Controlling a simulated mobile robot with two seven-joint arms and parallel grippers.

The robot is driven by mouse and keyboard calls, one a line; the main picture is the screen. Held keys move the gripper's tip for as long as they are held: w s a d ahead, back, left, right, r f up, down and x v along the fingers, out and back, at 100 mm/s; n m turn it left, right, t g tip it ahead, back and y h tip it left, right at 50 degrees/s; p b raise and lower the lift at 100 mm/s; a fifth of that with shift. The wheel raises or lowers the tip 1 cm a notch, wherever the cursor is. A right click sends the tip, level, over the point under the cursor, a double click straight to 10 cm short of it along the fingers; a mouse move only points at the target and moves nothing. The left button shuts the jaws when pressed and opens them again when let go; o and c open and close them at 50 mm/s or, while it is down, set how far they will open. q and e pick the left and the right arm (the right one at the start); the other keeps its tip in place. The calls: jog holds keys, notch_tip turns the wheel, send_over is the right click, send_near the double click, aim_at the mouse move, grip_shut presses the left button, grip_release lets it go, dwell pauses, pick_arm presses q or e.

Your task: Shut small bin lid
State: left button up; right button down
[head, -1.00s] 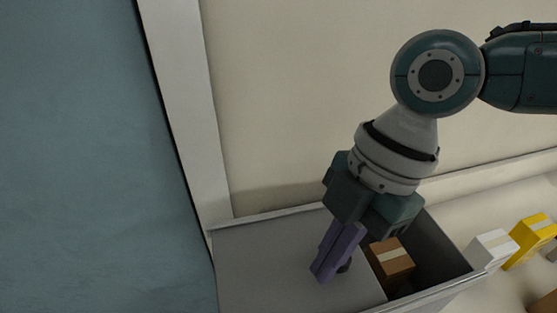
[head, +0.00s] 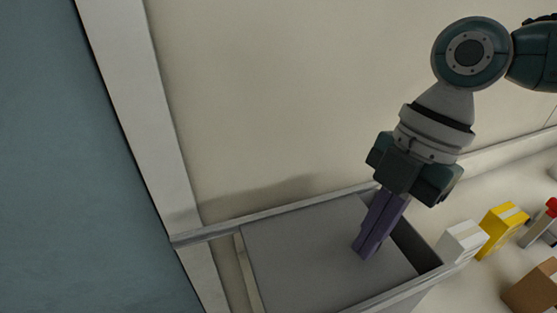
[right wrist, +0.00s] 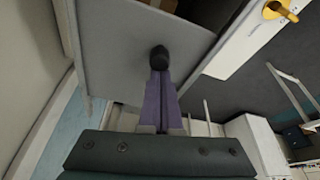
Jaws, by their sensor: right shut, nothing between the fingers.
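The small bin is a grey box with a raised rim (head: 280,216), low in the head view. Its flat grey lid (head: 305,260) covers most of the top. A narrow dark opening (head: 408,246) shows at the right end, and a strip at the left end is uncovered. My right gripper (head: 366,248) is shut and empty, its purple fingers pointing down at the lid near the opening. In the right wrist view the fingers (right wrist: 159,98) reach to a black knob (right wrist: 159,57) on the lid (right wrist: 130,50); contact is hard to tell. My left gripper is not in view.
A white box (head: 461,241), a yellow box (head: 502,229) and a brown box (head: 532,289) stand right of the bin. A cream wall (head: 270,90) rises behind it. A blue surface (head: 70,170) fills the left.

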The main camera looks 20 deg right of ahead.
jog(key=d+b, duration=0.1)
jog(key=d, duration=0.4)
jog(key=shift+w+d+f, duration=0.1)
jog(key=shift+d, duration=0.25)
